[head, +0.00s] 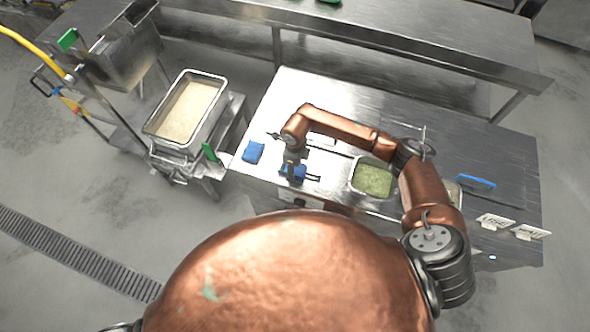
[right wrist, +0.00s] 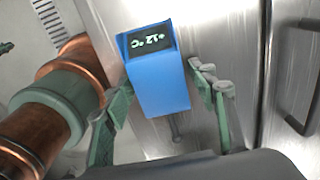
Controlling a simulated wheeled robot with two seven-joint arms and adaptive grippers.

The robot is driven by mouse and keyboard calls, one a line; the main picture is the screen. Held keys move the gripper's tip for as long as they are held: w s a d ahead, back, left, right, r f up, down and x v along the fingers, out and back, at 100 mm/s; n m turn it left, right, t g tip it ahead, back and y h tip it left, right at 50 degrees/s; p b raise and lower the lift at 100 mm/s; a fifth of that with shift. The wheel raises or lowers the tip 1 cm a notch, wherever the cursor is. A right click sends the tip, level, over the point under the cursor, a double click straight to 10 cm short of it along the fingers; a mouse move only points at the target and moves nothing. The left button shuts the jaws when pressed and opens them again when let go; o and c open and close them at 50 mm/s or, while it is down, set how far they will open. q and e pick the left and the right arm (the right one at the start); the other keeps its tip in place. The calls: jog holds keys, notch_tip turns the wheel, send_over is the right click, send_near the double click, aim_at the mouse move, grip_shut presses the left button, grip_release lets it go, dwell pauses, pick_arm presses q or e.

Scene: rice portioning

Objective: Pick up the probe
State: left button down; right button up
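The probe is a blue box with a dark display reading about +12 °C and a thin metal stem. It fills the middle of the right wrist view (right wrist: 160,85). In the head view it is the blue patch (head: 299,174) under my right gripper (head: 294,163), partly hidden by it. In the right wrist view the green fingers (right wrist: 165,100) stand apart on either side of the box. A gap shows on the right finger's side; whether the left finger touches the box I cannot tell. My left gripper is not in view.
Another blue item (head: 253,151) lies left of the gripper on the steel counter (head: 275,115). A pan of green food (head: 374,178) sits right of it, below my right forearm. A rice-like tray (head: 187,110) stands on a cart at left. A blue handle (head: 476,182) lies at right.

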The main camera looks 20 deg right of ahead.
jog(key=c, duration=0.9)
jog(key=shift+c, duration=0.2)
jog(key=shift+r, duration=0.15)
jog(key=shift+r, duration=0.3)
notch_tip(320, 180, up, 3)
jog(key=shift+s+f+b, duration=0.15)
jog(key=shift+f+b, duration=0.05)
jog(key=shift+b, duration=0.65)
jog(key=s+a+r, duration=0.1)
jog(key=s+r, duration=1.2)
jog(key=r, duration=0.2)
jog(key=shift+s+r+b, duration=0.3)
jog(key=shift+s+b, duration=0.05)
